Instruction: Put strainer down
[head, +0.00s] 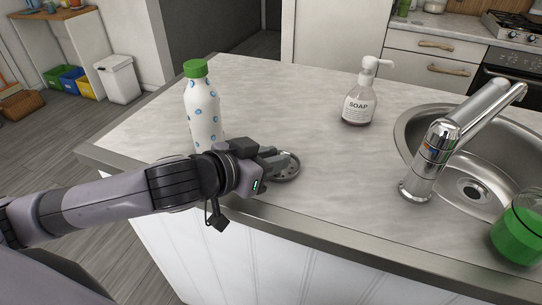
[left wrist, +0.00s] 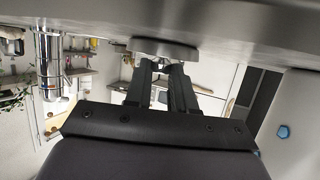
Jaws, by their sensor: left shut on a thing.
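The strainer (head: 288,167) is a small round metal piece at the front edge area of the counter, right at my left gripper's tips. My left gripper (head: 277,160) is shut on the strainer, low over the counter. In the left wrist view, the two fingers (left wrist: 163,72) reach to the strainer (left wrist: 163,48), which shows as a grey disc close to the counter surface. I cannot tell whether it touches the counter. Part of the strainer is hidden by the fingers. My right gripper is not in view.
A white bottle with a green cap (head: 203,110) stands just behind my left wrist. A soap dispenser (head: 359,95) stands further back. The sink (head: 407,125) with its chrome faucet (head: 437,150) and a green-filled glass (head: 518,235) are on the right. The counter (head: 335,185) between is clear.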

